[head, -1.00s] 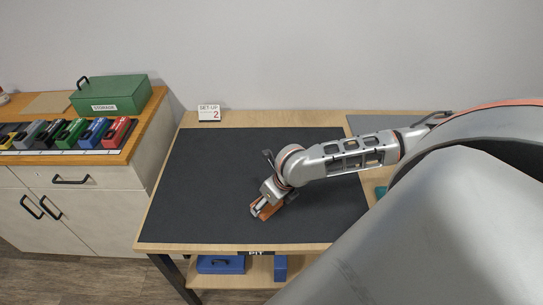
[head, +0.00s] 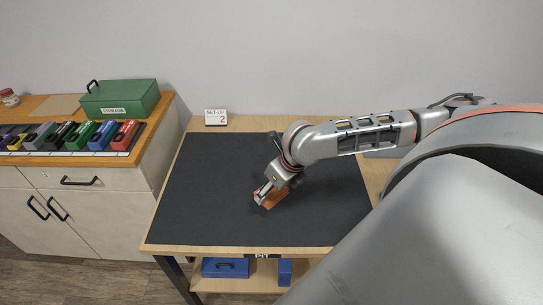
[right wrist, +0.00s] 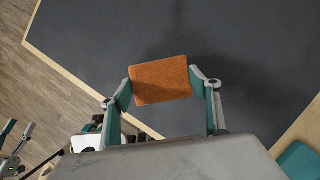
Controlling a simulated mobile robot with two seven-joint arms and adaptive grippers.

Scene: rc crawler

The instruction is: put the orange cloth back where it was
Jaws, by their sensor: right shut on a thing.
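The orange cloth (head: 273,197) is a small flat rectangle over the front middle of the dark mat (head: 205,190). It also shows in the right wrist view (right wrist: 160,80), between the two fingers. My right gripper (head: 262,191) is shut on the cloth, with a finger against each end. A shadow lies on the mat beside the cloth; I cannot tell how high it is held. My left gripper (right wrist: 19,127) shows only at the lower left edge of the right wrist view, its fingers apart and empty; it is outside the head view.
A cabinet at the left bears a green storage box (head: 118,98), a row of several coloured cases (head: 75,135) and a tan pad (head: 53,105). A "SET-UP 2" sign (head: 216,117) stands at the table's back. Blue boxes (head: 225,267) sit below. The mat's left side is clear.

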